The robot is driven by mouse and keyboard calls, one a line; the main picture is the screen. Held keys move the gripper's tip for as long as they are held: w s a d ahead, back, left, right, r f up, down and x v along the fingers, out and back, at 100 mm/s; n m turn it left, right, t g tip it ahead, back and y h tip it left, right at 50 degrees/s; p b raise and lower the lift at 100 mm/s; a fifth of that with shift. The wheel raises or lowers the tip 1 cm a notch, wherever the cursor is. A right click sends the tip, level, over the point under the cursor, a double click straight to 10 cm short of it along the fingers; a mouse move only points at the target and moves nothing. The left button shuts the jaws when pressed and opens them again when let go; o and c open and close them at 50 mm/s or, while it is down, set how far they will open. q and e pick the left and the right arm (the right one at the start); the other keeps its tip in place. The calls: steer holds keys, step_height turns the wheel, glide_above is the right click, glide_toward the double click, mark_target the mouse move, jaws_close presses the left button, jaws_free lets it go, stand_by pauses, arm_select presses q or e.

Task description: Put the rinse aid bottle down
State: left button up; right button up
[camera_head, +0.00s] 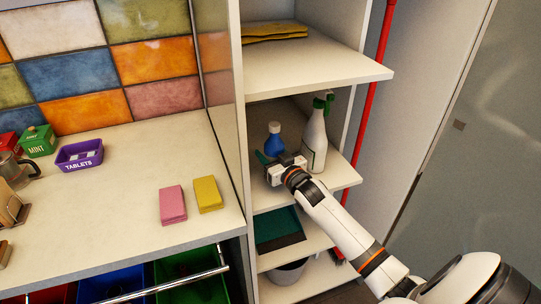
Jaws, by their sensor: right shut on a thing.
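My right gripper (270,164) reaches into this shelf from the lower right and is shut on the blue bottle. The gripper hides the bottle's lower part, so I cannot tell whether its base touches the shelf. My left gripper is not in view.
A white spray bottle (314,140) with a green head stands just right of my gripper. Yellow cloths (274,31) lie on the shelf above. A dark green box (279,228) sits below. A red pole (374,80) stands right of the cabinet. The counter (120,205) holds pink and yellow sponges.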

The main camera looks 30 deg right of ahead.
steer(key=shift+f, duration=0.5)
steer(key=o, duration=1.3)
steer(key=shift+s, duration=0.1)
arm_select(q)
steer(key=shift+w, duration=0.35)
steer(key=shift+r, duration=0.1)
arm_select(e)
steer(key=s, duration=0.4)
steer(key=s+b, duration=0.1)
steer(key=s, duration=0.7)
steer(key=shift+a, duration=0.25)
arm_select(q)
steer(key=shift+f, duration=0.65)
